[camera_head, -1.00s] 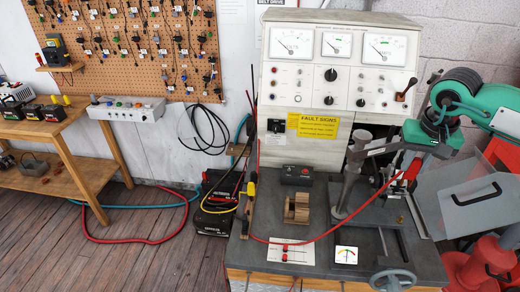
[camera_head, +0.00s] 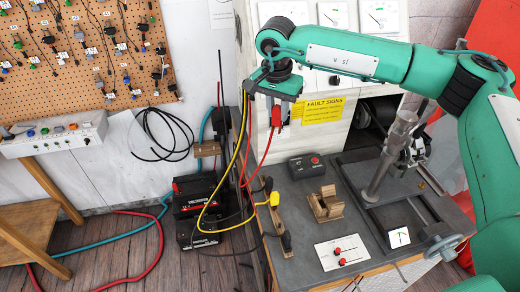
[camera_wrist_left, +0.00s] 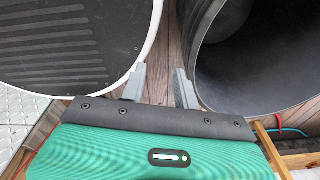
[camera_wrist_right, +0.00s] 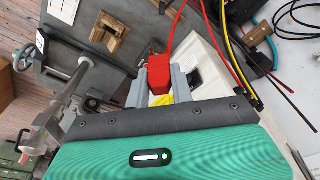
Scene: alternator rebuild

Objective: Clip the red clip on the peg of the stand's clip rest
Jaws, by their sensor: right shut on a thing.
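My right gripper (camera_head: 277,108) is shut on the red clip (camera_head: 276,119) and holds it in the air in front of the console's left side. The red clip also shows between the fingers in the right wrist view (camera_wrist_right: 158,68), its red cable running away. I cannot make out a bare peg there. My left gripper (camera_wrist_left: 160,86) is open and empty, seen only in its own wrist view.
Yellow and red cables hang beside the bench's left edge. A wooden block (camera_head: 326,207), a dark box with a red button (camera_head: 306,166) and a white switch plate (camera_head: 342,251) are on the bench. Batteries (camera_head: 196,210) stand on the floor.

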